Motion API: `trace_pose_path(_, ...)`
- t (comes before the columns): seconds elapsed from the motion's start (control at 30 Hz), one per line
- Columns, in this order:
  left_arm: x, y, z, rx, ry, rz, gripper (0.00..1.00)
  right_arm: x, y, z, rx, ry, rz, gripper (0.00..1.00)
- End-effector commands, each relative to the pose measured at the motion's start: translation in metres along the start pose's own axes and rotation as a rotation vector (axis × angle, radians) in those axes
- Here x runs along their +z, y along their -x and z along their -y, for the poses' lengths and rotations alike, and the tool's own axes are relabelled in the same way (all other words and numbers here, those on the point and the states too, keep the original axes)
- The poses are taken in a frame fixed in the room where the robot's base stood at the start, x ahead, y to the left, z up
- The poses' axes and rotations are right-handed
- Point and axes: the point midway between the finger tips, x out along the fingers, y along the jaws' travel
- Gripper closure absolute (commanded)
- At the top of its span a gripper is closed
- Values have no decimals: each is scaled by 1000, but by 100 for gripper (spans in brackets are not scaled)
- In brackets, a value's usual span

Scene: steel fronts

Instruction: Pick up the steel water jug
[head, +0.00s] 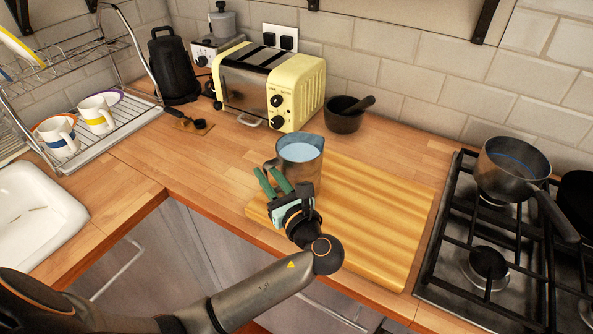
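The steel water jug (303,163) stands upright on the yellow striped cutting board, near its back left corner, with pale blue liquid inside. Its handle (268,165) points left. My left gripper (267,174) is in front of the jug at its handle side. Its two green fingers are apart, and the handle shows close to or between their tips. I cannot tell whether they touch it. The gripper body hides the lower part of the jug. My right gripper is not in view.
The cutting board (375,220) has free room to the right. A dark mortar with pestle (343,121) and a yellow toaster (296,92) stand behind. A gas hob with a saucepan (512,178) is at right. A dish rack (104,128) and sink (35,215) are at left.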

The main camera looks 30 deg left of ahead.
Motion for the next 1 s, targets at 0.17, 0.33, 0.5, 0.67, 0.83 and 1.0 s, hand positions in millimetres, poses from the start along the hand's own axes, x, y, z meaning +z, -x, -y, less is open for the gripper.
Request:
trace_pose_path(0.17, 2, -28, -1, 3, -2, 4, 76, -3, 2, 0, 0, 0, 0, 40)
trace_pose_path(0.33, 1, -44, 0, 1, -1, 1, 76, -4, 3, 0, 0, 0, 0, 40)
trace_pose_path(0.5, 0, -45, 0, 1, 0, 0, 76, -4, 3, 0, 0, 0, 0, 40)
trace_pose_path(0.67, 0, -45, 0, 1, 0, 0, 86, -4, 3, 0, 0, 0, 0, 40)
trace_pose_path(0.83, 0, -45, 0, 1, 0, 0, 100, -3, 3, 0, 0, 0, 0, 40)
trace_pose_path(1.0, 0, -45, 0, 1, 0, 0, 100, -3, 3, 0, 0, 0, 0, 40)
